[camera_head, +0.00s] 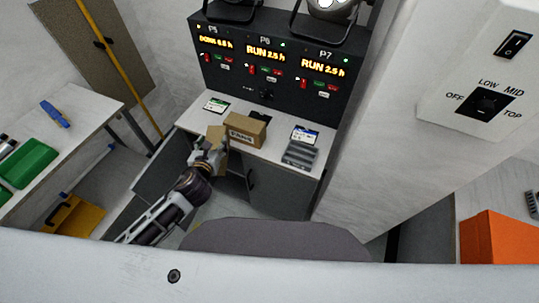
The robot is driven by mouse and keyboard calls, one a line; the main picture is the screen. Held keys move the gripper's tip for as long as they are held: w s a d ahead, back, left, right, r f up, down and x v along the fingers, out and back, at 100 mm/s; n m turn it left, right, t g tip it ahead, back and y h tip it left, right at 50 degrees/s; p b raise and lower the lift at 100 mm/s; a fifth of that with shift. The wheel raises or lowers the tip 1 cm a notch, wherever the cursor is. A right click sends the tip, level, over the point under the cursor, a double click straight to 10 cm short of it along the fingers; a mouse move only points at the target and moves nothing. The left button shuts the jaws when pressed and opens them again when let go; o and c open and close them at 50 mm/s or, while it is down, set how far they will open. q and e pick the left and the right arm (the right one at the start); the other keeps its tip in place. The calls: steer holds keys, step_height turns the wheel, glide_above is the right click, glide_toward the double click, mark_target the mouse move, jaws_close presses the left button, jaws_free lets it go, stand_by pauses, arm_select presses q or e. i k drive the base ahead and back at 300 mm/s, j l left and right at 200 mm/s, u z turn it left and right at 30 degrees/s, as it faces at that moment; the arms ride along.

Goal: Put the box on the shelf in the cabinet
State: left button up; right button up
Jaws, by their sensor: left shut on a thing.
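A plain brown cardboard box (216,136) shows at the front left edge of the counter, partly hidden by my left gripper. My left gripper (212,152) is shut on it. A second brown box (245,131) with a dark printed label sits on the counter just right of it; I cannot tell whether the two touch. The grey cabinet (285,186) is under the counter. Its left door (163,166) stands open and its right door is shut. My arm hides much of the opening, and the shelf inside cannot be made out. My right gripper is not in view.
The counter (277,148) also holds a grey ribbed tray (300,154) and small cards. A black panel (265,65) with lit displays stands behind. A white table (60,130) with a green case (27,163) is at left. A grey rounded seat-like shape (275,240) is in front.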

mark_target(230, 153)
steer(key=k+j+z, duration=0.15)
steer(key=j+z, duration=0.25)
steer(key=k+j+z, duration=0.35)
steer(key=j, duration=0.15)
steer(key=k+j+z, duration=0.15)
steer(key=j+z, duration=0.25)
